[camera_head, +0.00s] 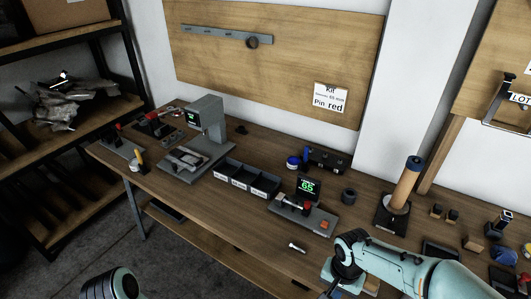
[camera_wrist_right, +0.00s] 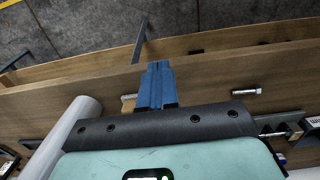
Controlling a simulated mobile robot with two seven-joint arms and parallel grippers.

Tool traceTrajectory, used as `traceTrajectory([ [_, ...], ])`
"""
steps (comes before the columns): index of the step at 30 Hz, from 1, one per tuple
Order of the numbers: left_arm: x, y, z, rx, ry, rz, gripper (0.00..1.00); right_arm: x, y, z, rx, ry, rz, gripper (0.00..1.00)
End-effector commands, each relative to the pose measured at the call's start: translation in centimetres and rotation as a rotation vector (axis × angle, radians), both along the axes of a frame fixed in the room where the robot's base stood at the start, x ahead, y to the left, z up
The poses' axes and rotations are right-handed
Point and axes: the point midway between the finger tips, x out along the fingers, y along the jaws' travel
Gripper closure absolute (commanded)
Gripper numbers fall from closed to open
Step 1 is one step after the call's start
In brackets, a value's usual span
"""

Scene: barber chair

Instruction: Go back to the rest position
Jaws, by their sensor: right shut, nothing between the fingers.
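My right arm (camera_head: 405,268) comes in from the lower right of the head view, over the front edge of the workbench. Its gripper hangs low at the bottom of that view, mostly hidden by the wrist. In the right wrist view my right gripper (camera_wrist_right: 155,85) shows its blue fingers closed together with nothing between them, over the bench's front edge. Part of my left arm (camera_head: 112,285) shows at the bottom left of the head view, away from the bench. Its gripper is out of view.
The wooden workbench (camera_head: 190,205) holds a silver bolt (camera_head: 297,247) near my right arm, a device with a green "65" display (camera_head: 308,188), black bins (camera_head: 247,178), and a wooden roll on a stand (camera_head: 405,184). Shelves (camera_head: 60,222) stand left. The floor in front is clear.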

Motion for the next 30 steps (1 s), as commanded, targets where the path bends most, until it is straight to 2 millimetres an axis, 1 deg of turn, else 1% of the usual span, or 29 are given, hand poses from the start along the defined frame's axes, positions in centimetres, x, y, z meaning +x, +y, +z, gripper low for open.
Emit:
traceTrajectory([
  [1, 0.0, 0.0, 0.0, 0.0, 0.0, 0.0, 0.57, -0.5, 0.5, -2.7, 0.025, 0.026, 0.029, 1.0],
  [3, 0.0, 0.0, 0.0, 0.0, 0.0, 0.0, 0.57, -1.1, 1.3, -6.0, 0.069, 0.041, 0.071, 1.0],
  [5, 0.0, 0.0, 0.0, 0.0, 0.0, 0.0, 0.57, -1.9, 1.8, -8.9, 0.108, 0.05, 0.101, 1.0],
  [6, 0.0, 0.0, 0.0, 0.0, -0.001, 0.0, 0.57, -2.5, 2.3, -10.8, 0.136, 0.054, 0.12, 1.0],
  [8, 0.1, 0.0, 0.0, 0.0, -0.001, 0.0, 0.57, -3.8, 2.8, -13.9, 0.18, 0.062, 0.144, 1.0],
  [9, 0.1, 0.0, 0.0, 0.0, -0.001, 0.0, 0.57, -4.9, 3.2, -16.0, 0.209, 0.064, 0.156, 1.0],
  [11, 0.1, 0.0, 0.0, 0.0, -0.001, 0.0, 0.57, -7.0, 3.8, -19.1, 0.253, 0.066, 0.172, 1.0],
  [12, 0.0, 0.0, 0.0, 0.0, -0.001, 0.0, 0.57, -8.5, 4.1, -21.1, 0.279, 0.063, 0.178, 1.0],
  [14, 0.0, 0.0, 0.0, 0.0, 0.0, 0.0, 0.57, -10.9, 4.7, -23.8, 0.312, 0.055, 0.181, 1.0],
  [15, 0.0, 0.0, 0.0, 0.0, 0.0, 0.0, 0.57, -12.5, 4.9, -25.2, 0.327, 0.049, 0.182, 1.0],
  [18, 0.0, 0.0, 0.0, 0.0, 0.0, 0.0, 0.57, -15.7, 5.4, -27.6, 0.343, 0.031, 0.184, 1.0],
  [21, 0.0, 0.0, 0.0, 0.0, 0.0, 0.0, 0.57, -17.9, 5.7, -28.9, 0.343, 0.02, 0.186, 1.0],
  [24, 0.0, 0.0, 0.0, 0.0, 0.0, 0.0, 0.57, -18.8, 5.8, -29.4, 0.34, 0.01, 0.19, 1.0],
  [30, 0.0, 0.0, 0.0, 0.0, 0.0, 0.0, 0.57, -18.9, 5.8, -29.5, 0.336, 0.004, 0.192, 1.0],
])
